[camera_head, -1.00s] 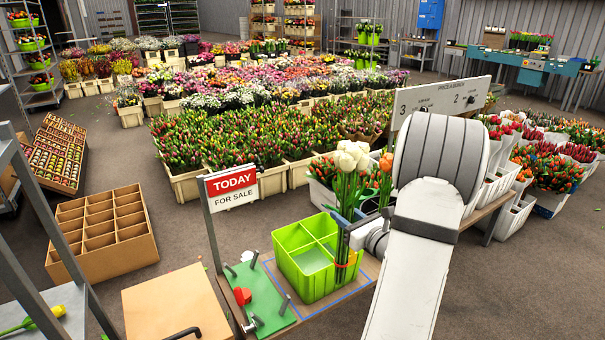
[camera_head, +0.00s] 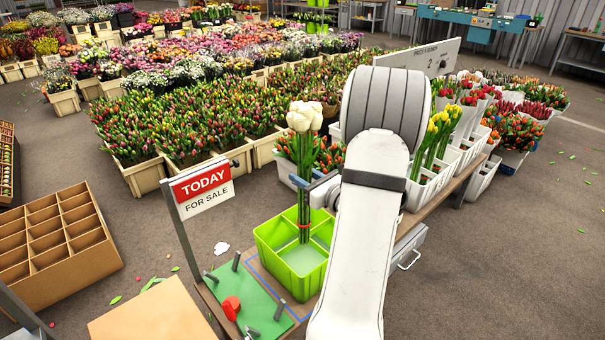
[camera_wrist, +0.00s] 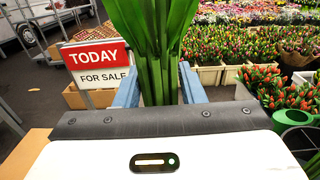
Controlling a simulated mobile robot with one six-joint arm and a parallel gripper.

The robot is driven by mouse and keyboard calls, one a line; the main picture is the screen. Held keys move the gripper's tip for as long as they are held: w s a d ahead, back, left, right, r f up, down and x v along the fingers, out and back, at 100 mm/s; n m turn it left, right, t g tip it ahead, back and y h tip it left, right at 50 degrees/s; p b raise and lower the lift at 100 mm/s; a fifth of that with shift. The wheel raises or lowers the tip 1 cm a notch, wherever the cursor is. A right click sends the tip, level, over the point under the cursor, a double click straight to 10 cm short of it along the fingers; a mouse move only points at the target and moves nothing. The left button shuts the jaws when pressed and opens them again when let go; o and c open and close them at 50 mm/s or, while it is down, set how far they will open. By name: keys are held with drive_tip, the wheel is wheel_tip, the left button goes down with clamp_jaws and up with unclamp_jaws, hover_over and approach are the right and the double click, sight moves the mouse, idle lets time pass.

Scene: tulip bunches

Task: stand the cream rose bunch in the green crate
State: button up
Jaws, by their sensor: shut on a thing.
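The cream rose bunch (camera_head: 304,117) is upright in the head view, with pale heads on top and green stems tied by a red band. My gripper (camera_head: 320,190) is shut on its stems below the heads; in the wrist view its blue fingers flank the stems (camera_wrist: 155,65). The green crate (camera_head: 275,268) stands on the bench below, divided into compartments. The stem ends show within the crate's outline, towards its back. I cannot tell whether they touch the crate floor. My arm hides part of the crate's right side.
A TODAY FOR SALE sign (camera_head: 202,187) stands left of the crate. A green board (camera_head: 245,305) with grey pegs and a red piece lies in front of it. White buckets of tulips (camera_head: 425,185) line the bench to the right. An empty divided cardboard box (camera_head: 55,240) is at left.

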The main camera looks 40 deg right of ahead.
sight(307, 238)
drive_tip(key=shift+w+a, duration=0.1)
drive_tip(key=shift+a, duration=0.05)
drive_tip(key=shift+f+b, duration=0.25)
drive_tip(key=shift+b, duration=0.1)
drive_tip(key=f+b, duration=0.8)
drive_tip(key=f, duration=0.2)
drive_tip(key=f+b, duration=0.9)
drive_tip(key=f, duration=0.1)
drive_tip(key=shift+s+f, duration=0.2)
drive_tip(key=shift+f, duration=0.2)
drive_tip(key=shift+f+b, duration=0.5)
drive_tip(key=shift+b, duration=0.15)
drive_tip(key=o, duration=1.9)
drive_tip(key=shift+s, duration=0.1)
